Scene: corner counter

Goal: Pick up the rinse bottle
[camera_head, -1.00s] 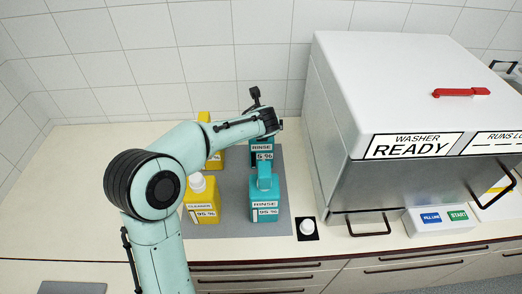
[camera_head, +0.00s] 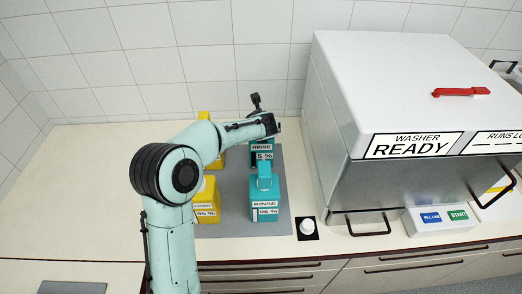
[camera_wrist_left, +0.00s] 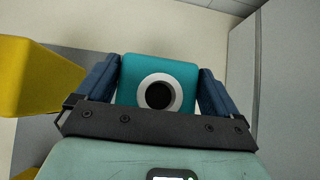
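Two teal rinse bottles stand on the grey mat. The rear one (camera_head: 262,155) is labelled 5 %, the front one (camera_head: 265,205) 95 %. My left gripper (camera_head: 264,133) is at the top of the rear bottle, partly hidden by its own wrist. In the left wrist view, its two blue fingers (camera_wrist_left: 158,80) are spread on either side of a teal bottle (camera_wrist_left: 132,68) with a white-rimmed, dark round opening. Narrow gaps seem to show beside the bottle; contact is not clear. My right gripper is not in view.
Yellow cleaner bottles, front (camera_head: 207,204) and rear (camera_head: 217,162), stand left of the rinse bottles, partly behind my arm. The washer (camera_head: 400,95) stands close on the right. A white round piece (camera_head: 307,226) sits on a black square. The counter at left is clear.

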